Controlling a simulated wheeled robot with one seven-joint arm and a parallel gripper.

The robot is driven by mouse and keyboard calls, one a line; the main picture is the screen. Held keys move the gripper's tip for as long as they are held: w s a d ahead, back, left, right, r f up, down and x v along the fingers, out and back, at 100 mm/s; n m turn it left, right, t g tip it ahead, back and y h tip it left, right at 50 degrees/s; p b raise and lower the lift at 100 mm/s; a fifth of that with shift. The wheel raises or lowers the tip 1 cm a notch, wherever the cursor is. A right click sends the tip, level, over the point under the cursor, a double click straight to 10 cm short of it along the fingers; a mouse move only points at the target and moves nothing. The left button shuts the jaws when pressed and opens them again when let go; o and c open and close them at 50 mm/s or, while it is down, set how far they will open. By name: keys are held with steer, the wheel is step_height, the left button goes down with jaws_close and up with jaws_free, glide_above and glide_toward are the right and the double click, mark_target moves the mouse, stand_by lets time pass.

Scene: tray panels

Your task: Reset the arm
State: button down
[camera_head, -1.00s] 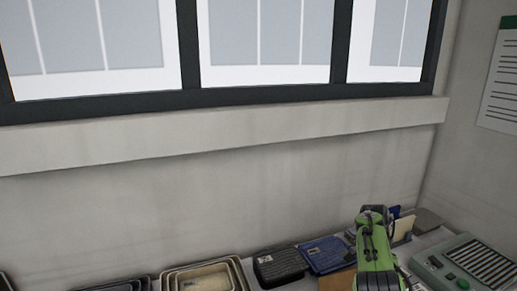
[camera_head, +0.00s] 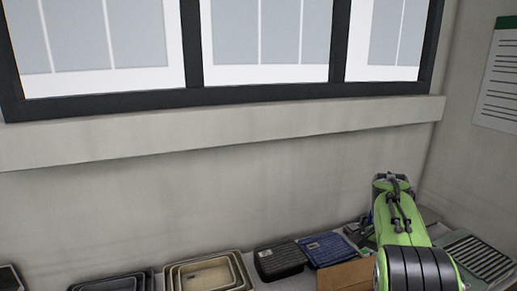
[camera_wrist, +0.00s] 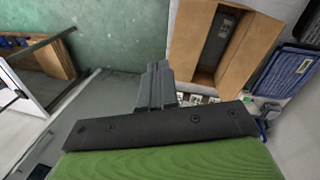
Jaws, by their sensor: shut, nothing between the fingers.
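My gripper (camera_wrist: 157,85) shows in the wrist view with its dark grey fingers together and nothing between them. It hangs over a grey surface and green floor, just left of an open cardboard box (camera_wrist: 178,52). In the head view my green arm stands at the lower right, and the fingers cannot be made out there.
In the head view, nested trays (camera_head: 172,279), a dark case (camera_head: 280,260) and a blue case (camera_head: 325,250) line the bench by the wall. Above is a window.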

steer(key=s+a+r+n+t, duration=0.2)
steer(key=s+a+r+n, duration=0.15)
steer(key=s, duration=0.35)
steer(key=s+a+r+n+t, duration=0.2)
steer(key=s+a+r, duration=0.3)
steer(key=s, duration=0.1)
steer(key=s+a+f+n+t, duration=0.1)
steer(key=s+a+f+n, duration=0.1)
steer(key=s, duration=0.4)
steer(key=s+a+f+n+t+y, duration=0.1)
steer(key=s+a+f+n+t, duration=0.1)
steer(key=s, duration=0.5)
steer(key=shift+a+f+n, duration=0.6)
steer(key=shift+a+n, duration=0.35)
steer(key=shift+a, duration=0.15)
